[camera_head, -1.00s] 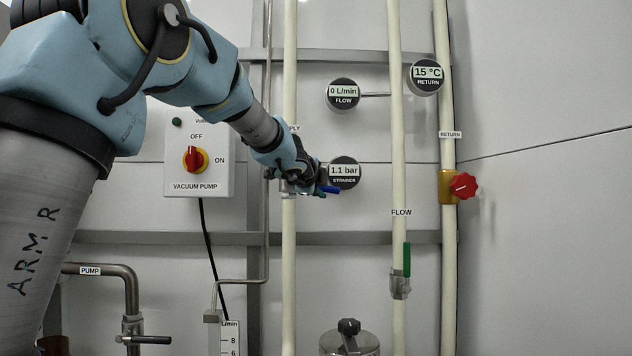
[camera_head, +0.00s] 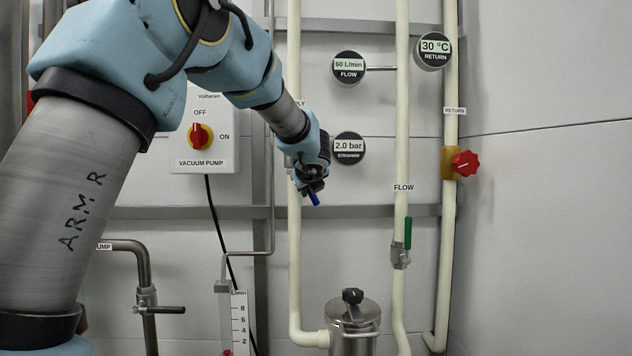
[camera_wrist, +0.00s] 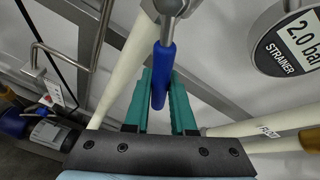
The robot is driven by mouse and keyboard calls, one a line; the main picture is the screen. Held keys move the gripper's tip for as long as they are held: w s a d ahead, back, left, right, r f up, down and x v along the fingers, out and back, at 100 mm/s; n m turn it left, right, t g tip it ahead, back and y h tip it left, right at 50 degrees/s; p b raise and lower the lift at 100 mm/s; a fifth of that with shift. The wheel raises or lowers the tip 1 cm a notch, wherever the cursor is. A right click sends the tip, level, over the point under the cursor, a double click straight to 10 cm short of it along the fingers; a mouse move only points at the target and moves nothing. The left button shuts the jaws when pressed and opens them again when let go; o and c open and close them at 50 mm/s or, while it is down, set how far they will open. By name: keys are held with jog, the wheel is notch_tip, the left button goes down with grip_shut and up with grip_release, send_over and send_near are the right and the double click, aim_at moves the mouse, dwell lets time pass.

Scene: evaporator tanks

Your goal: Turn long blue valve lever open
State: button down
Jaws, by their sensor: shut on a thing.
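The blue valve lever (camera_head: 314,198) shows in the head view as a short blue tip pointing down and slightly right beside the left white pipe. In the wrist view the blue lever (camera_wrist: 161,75) runs from a metal valve stem at the top down between my green fingers. My gripper (camera_head: 316,186) is shut on the lever at that pipe. The wrist view shows my gripper's two fingers (camera_wrist: 160,95) on either side of the lever. The valve body is mostly hidden behind my gripper in the head view.
Gauges read 60 L/min on the flow gauge (camera_head: 349,68), 2.0 bar on the strainer gauge (camera_head: 349,148) and 30 °C on the return gauge (camera_head: 433,50). A green lever (camera_head: 408,233) and a red knob (camera_head: 465,163) are to the right. The vacuum pump box (camera_head: 204,130) is left.

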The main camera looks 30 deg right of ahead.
jog(key=shift+w+a+f+m+t+y, duration=0.25)
jog(key=shift+a+m+y, duration=0.15)
jog(key=shift+a+m, duration=0.15)
jog(key=shift+w+a+f+m+t+y, duration=0.25)
jog(key=shift+a+m+y, duration=0.2)
jog(key=shift+a, duration=0.1)
jog(key=shift+w+a+m+t+y, duration=0.15)
jog(key=shift+w+a+m+y, duration=0.1)
jog(key=shift+a+m, duration=0.15)
jog(key=shift+w+a+m+t+y, duration=0.2)
jog(key=shift+a+m, duration=0.1)
jog(key=shift+a, duration=0.1)
jog(key=c, duration=0.8)
grip_release()
jog(key=shift+o, duration=0.2)
jog(key=shift+s, duration=0.15)
jog(key=b+v, duration=0.1)
jog(key=v, duration=0.9)
jog(key=shift+s+r, duration=0.2)
jog(key=shift+s, duration=0.05)
jog(key=shift+a, duration=0.15)
